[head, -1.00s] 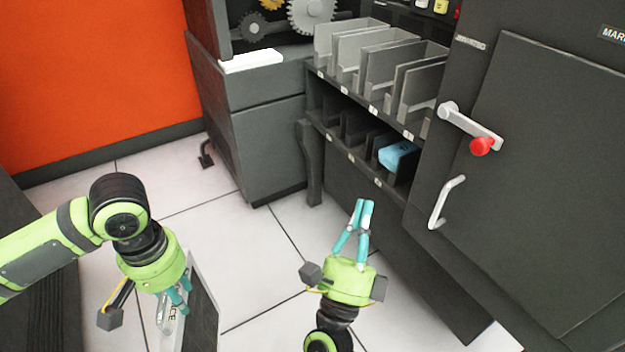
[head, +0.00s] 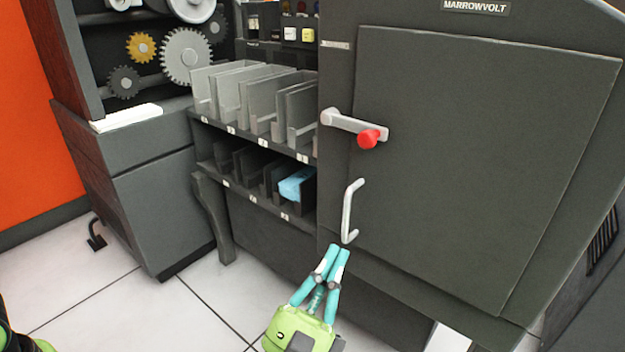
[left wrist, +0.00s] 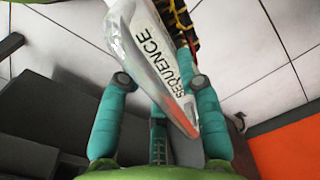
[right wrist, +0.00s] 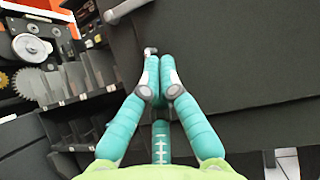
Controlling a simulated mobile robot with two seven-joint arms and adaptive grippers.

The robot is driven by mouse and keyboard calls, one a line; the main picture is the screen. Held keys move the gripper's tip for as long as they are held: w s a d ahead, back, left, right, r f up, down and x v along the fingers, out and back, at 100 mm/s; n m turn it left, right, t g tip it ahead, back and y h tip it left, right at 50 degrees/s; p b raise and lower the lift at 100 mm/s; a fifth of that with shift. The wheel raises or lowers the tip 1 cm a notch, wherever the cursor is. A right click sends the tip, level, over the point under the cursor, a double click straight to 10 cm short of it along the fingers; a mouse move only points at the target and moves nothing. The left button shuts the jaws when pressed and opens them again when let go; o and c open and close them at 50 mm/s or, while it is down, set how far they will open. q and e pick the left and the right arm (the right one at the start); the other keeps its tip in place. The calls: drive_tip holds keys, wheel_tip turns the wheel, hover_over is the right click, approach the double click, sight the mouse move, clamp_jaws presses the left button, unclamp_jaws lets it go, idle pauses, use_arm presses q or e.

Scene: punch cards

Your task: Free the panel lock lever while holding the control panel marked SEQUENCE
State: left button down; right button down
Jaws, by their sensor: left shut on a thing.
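The panel lock lever (head: 345,121), a pale grey bar with a red knob (head: 369,139), sits at the upper left of the dark cabinet door (head: 480,160). My right gripper (head: 338,250) is below it, just under the door's grey handle (head: 350,205). Its fingertips are together in the right wrist view (right wrist: 160,90), with nothing visible between them. My left gripper (left wrist: 160,90) is shut on the control panel (left wrist: 155,60), a pale plate marked SEQUENCE, in the left wrist view. The panel is outside the head view, where only a bit of my left arm shows at lower left.
A rack (head: 250,135) of grey card slots stands left of the door, with a blue block (head: 296,184) in its lower row. A grey cabinet with gears (head: 187,56) stands further left. Light tiled floor (head: 100,310) is open at lower left.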

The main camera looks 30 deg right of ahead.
use_arm(q)
drive_tip(key=shift+r, duration=0.15)
use_arm(e)
approach(378, 139)
drive_tip(key=w+d+f, duration=0.1)
drive_tip(key=d, duration=0.2)
use_arm(q)
drive_tip(key=shift+r, duration=0.1)
use_arm(e)
drive_tip(key=shift+w+r, duration=0.2)
drive_tip(key=shift+r, duration=0.65)
drive_tip(key=shift+w+r, duration=0.15)
drive_tip(key=shift+r, duration=0.7)
use_arm(q)
drive_tip(key=shift+r, duration=0.1)
